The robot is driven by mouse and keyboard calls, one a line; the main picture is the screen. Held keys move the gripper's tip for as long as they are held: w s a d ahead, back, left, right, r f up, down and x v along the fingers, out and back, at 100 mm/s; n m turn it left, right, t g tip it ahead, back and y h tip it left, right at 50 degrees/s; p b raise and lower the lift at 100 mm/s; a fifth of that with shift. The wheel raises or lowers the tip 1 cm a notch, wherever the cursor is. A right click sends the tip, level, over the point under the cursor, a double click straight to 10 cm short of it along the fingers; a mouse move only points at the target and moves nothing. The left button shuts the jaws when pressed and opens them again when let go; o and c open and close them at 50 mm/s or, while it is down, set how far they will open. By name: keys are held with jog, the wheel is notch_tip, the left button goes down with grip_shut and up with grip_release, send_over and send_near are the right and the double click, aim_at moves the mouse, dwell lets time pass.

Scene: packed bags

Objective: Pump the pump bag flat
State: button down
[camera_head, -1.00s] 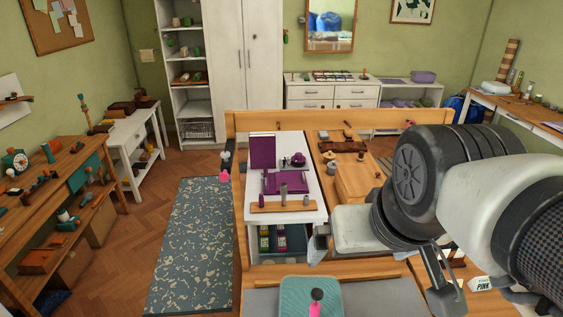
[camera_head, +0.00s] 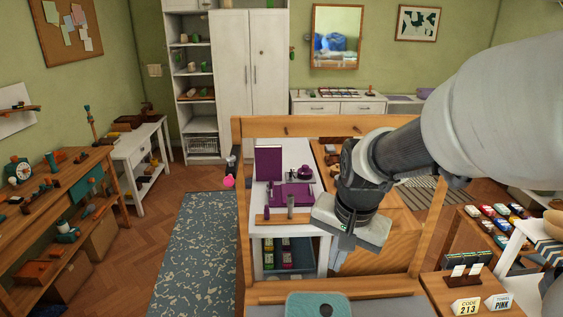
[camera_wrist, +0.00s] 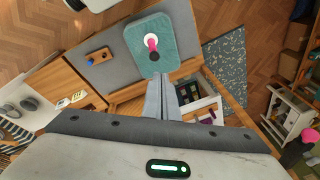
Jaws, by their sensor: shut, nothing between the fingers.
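The pump bag (camera_head: 304,303) is a teal, rounded flat bag on a grey surface, cut off by the bottom edge of the head view. The wrist view shows it whole (camera_wrist: 136,42), with a pink pump handle (camera_wrist: 151,43) with a dark end standing on it, near a pale ring. How full it is I cannot tell. My gripper (camera_head: 338,268) is shut and empty, fingers pointing down. In the wrist view its fingertips (camera_wrist: 169,78) lie just below the bag's edge in the picture, apart from the handle.
The grey surface (camera_wrist: 112,70) has a small wooden block with a blue knob (camera_wrist: 91,61). Beyond a wooden rail (camera_head: 290,290) is a white cabinet with purple items (camera_head: 292,195). Signs (camera_head: 466,306) stand at the right. A patterned rug (camera_head: 203,260) covers the left floor.

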aim_at(326, 309)
jog(key=w+f+m+b, duration=0.1)
jog(key=w+f, duration=0.1)
jog(key=f, duration=0.3)
jog(key=w+f+m+g+h+b, duration=0.1)
jog(key=w+f, duration=0.1)
jog(key=f, duration=0.4)
jog(key=w+f+m+b, duration=0.1)
jog(key=w+f+m, duration=0.1)
jog(key=f, duration=0.3)
jog(key=shift+w+d+f+g, duration=0.15)
jog(key=shift+w+d+g, duration=0.1)
jog(key=shift+g, duration=0.15)
jog(key=shift+f, duration=0.1)
jog(key=f+b, duration=0.6)
jog(key=shift+w+d+f, duration=0.2)
jog(key=shift+w+f, duration=0.05)
jog(key=shift+f, duration=0.15)
